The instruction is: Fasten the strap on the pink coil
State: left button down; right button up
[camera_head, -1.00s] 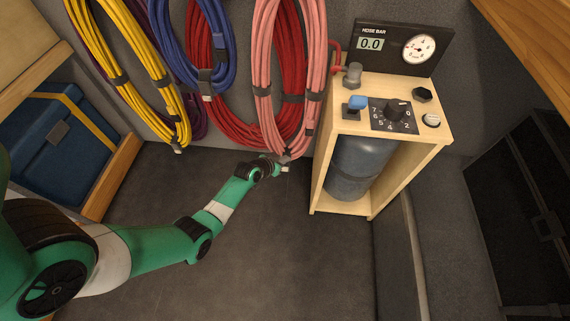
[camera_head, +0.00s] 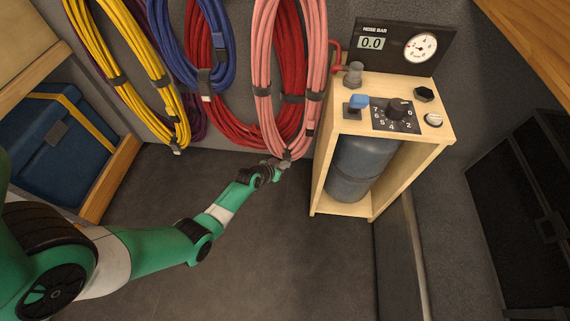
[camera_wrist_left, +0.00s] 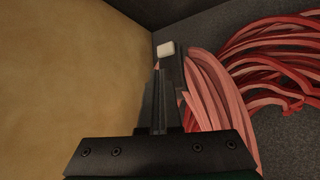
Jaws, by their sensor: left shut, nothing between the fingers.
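The pink coil (camera_head: 264,60) hangs on the back wall in the head view, with a dark band on its left strands. It also shows right of my fingers in the wrist view (camera_wrist_left: 207,95). A dark strip, seemingly its strap (camera_wrist_left: 178,72), lies beside the fingertips, with a white tab (camera_wrist_left: 166,49) just beyond them. I cannot tell whether the tab touches them. My left gripper (camera_head: 285,163) is at the coil's lower end. Its fingers (camera_wrist_left: 160,88) are shut with nothing between them. My right gripper is not in view.
A red coil (camera_head: 290,50) hangs behind the pink one. Blue (camera_head: 219,45) and yellow (camera_head: 130,55) coils hang to the left. A wooden cabinet (camera_head: 435,150) with a knob panel and grey cylinder stands close right of my gripper. The floor below is clear.

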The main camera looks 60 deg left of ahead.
pick_arm(q)
jog(key=s+d+p, duration=0.2)
jog(key=d, duration=0.1)
jog(key=s+d+p, duration=0.1)
jog(key=d, duration=0.1)
dwell(0.3)
dwell(0.4)
